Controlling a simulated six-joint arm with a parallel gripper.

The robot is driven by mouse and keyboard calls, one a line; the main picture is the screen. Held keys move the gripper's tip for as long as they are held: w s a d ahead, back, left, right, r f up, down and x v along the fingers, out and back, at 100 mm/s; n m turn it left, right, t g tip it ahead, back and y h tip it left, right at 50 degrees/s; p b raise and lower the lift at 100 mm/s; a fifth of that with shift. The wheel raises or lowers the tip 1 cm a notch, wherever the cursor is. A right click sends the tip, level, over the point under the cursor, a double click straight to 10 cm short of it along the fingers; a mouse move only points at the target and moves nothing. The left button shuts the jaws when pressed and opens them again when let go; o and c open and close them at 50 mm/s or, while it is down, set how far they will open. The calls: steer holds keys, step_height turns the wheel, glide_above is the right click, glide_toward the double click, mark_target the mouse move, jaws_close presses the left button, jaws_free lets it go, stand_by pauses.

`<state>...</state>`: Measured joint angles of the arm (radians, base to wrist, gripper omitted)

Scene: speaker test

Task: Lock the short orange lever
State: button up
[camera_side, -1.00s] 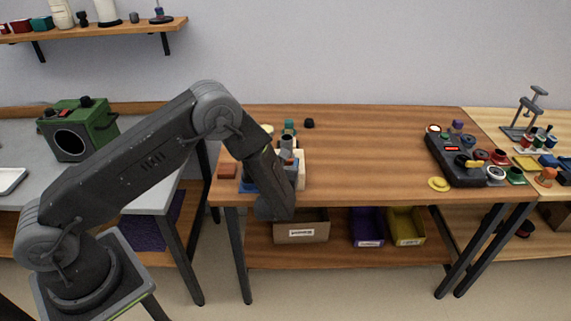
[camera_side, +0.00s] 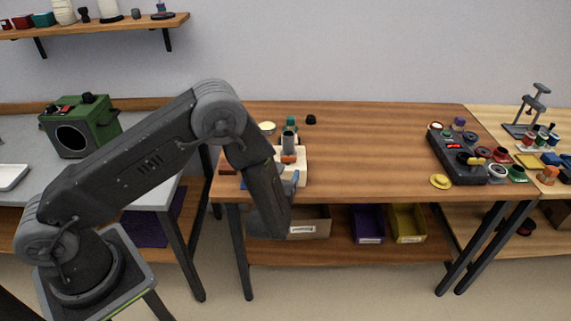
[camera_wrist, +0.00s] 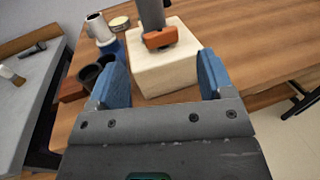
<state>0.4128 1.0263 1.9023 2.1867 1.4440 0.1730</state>
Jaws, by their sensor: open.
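The short orange lever (camera_wrist: 160,37) is at the lower end of a grey cylinder (camera_wrist: 151,12), at the top of a cream block (camera_wrist: 166,68) in the wrist view. In the side view the lever (camera_side: 288,158) shows small and orange on the block's near side. My gripper (camera_wrist: 160,82) has its two blue fingers spread apart, with nothing between them. The fingers are on the near side of the block, one towards its left and one towards its right, below the lever in the picture. The lever's exact lock position is too small to tell.
Left of the block are dark cups (camera_wrist: 95,75), a white pipe piece (camera_wrist: 99,27) and a tan-topped tin (camera_wrist: 119,23). A grey bench (camera_wrist: 30,85) stands further left. The wooden table (camera_side: 370,150) is clear to the right up to a black control box (camera_side: 457,157).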

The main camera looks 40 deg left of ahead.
steer(key=v, duration=0.7)
steer(key=shift+s+d, duration=0.15)
